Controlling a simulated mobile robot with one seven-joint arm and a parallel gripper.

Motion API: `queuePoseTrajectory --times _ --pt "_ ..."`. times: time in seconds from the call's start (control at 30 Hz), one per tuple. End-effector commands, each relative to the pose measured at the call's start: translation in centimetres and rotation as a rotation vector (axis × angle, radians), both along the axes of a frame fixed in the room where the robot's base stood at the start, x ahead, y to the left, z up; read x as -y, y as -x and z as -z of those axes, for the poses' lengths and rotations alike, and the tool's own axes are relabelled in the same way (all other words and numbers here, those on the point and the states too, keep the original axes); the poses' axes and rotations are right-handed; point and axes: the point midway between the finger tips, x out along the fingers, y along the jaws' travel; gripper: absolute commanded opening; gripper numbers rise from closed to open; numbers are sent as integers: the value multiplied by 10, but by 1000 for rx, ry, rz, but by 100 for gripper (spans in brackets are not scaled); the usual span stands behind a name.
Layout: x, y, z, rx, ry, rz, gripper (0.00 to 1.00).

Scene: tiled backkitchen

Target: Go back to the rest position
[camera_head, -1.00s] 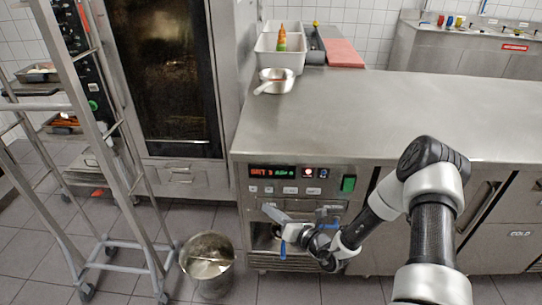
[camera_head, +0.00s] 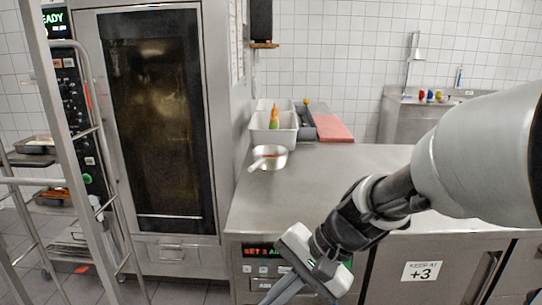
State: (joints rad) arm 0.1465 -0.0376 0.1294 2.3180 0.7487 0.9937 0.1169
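My gripper (camera_head: 284,290) is in the lower middle of the head view, in front of the counter's control panel (camera_head: 262,268). Its white and black body tilts down to the left, and its grey fingers run towards the bottom edge of the picture. Their tips are cut off or unclear, so I cannot tell how far apart they are. I see nothing held between them. My arm reaches in from the right and hides part of the counter front.
A tall oven (camera_head: 155,120) and a wheeled rack (camera_head: 62,150) stand at left. The counter's middle is clear.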

Motion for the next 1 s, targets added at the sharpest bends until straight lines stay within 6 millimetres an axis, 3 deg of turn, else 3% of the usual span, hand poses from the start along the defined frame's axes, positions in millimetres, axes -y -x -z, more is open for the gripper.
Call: queuePoseTrajectory --times 0.2,0.6,1.0 --pt "61 38 -38 307 334 -230 0" --pt "134 66 -85 611 707 -415 0" --pt "138 67 -184 620 727 -426 0"
